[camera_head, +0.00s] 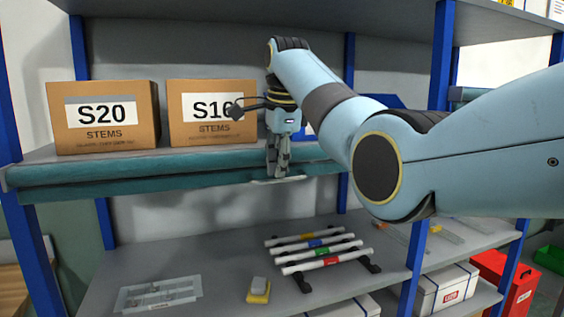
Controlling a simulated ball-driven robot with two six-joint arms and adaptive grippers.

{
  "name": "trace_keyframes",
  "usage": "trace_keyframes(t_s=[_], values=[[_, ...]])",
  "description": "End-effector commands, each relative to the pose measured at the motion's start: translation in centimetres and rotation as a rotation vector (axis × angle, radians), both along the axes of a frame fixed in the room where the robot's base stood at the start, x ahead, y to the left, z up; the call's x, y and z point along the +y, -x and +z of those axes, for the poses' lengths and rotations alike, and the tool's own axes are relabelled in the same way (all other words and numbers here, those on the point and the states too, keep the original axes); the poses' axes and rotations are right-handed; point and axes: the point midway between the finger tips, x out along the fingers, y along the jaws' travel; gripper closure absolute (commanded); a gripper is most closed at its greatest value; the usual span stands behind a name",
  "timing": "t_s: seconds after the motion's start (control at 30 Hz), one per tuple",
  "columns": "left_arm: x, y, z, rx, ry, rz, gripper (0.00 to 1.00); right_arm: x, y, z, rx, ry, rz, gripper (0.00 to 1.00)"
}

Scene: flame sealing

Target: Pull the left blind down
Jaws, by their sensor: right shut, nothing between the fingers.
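The left blind (130,172) is a teal roll of cloth along the front edge of the upper shelf, with a short hem hanging just below it. The shelf below is uncovered. My right gripper (278,172) points down in front of the right part of this blind. Its fingers are shut with nothing between them. A thin pale strip (277,180) shows by the fingertips at the blind's lower edge; I cannot tell if they touch. My left gripper is not in view.
Boxes marked S20 (103,117) and S16 (212,113) stand on the upper shelf. The lower shelf holds several white tubes (318,259) on a rack, a yellow-grey block (258,290) and a clear tray (158,294). Blue posts (31,250) frame the bay. A red bin (503,282) stands right.

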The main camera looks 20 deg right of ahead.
Motion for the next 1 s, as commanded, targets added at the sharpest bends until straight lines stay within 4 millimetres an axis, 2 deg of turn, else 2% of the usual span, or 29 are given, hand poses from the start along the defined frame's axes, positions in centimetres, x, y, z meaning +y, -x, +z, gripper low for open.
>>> trace_keyframes(t_s=[0.27, 0.47, 0.57, 0.77, 1.0], values=[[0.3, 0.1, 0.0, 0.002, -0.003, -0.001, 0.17, 0.0, 0.0, -0.9, 0.002, 0.000, 0.000, 1.00], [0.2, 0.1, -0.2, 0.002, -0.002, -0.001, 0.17, 0.0, 0.1, -4.6, 0.006, 0.000, 0.000, 1.00], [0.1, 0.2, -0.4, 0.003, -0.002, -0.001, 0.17, 0.0, 0.1, -7.6, 0.007, 0.000, 0.000, 1.00], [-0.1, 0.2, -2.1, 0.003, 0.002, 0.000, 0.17, -0.1, 0.1, -14.9, 0.006, 0.000, 0.000, 1.00], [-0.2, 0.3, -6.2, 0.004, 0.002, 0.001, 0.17, -0.1, 0.1, -24.0, 0.005, 0.000, 0.000, 1.00]])
